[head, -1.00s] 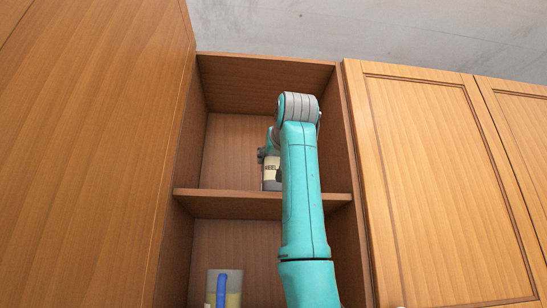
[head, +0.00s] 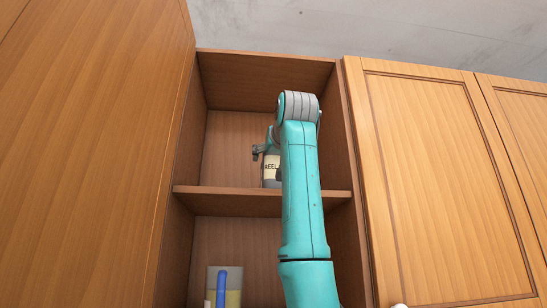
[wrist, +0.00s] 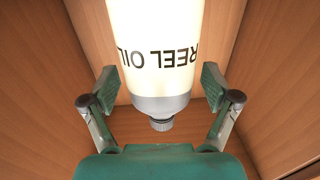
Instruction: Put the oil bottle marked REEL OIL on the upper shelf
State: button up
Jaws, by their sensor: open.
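The oil bottle marked REEL OIL (wrist: 155,50) has a pale label, a grey shoulder and a grey cap. It stands on the upper shelf (head: 235,202), and it also shows in the head view (head: 271,172), partly hidden by my arm. In the wrist view the picture is upside down, with the label text inverted. My gripper (wrist: 158,85) is open, with a pad on each side of the bottle and a visible gap at both pads. In the head view one finger shows left of the bottle.
On the lower shelf stands a container (head: 233,285) with a blue and yellow front. The cabinet's side walls (head: 187,125) stand close on both sides. A closed cabinet door (head: 425,180) is at the right. The upper shelf has free room left of the bottle.

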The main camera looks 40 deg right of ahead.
jog(key=v, duration=1.2)
grip_shut()
dwell(0.4)
dwell(1.2)
